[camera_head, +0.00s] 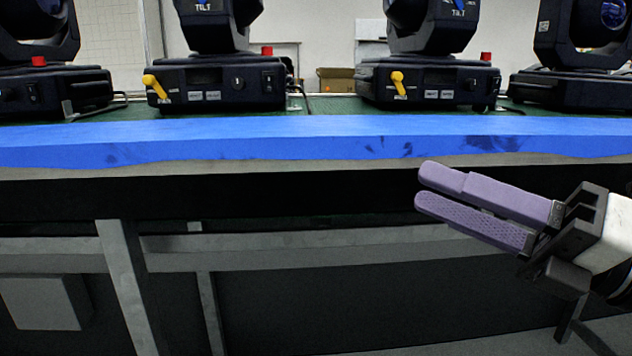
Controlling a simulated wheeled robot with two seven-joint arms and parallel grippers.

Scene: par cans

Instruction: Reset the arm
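My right gripper (420,186) comes in from the right, in front of the table and below its blue front edge. Its two purple fingers point left, with a narrow gap between them and nothing seen in it. They lie close together but do not touch along their length. My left gripper does not show. The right gripper touches no object that I can see.
Several black moving-head lights stand on the green table top (330,104), among them one at centre left (215,85) and one at centre right (430,83). A blue strip (300,138) covers the table's front edge. Grey frame legs (128,285) stand below.

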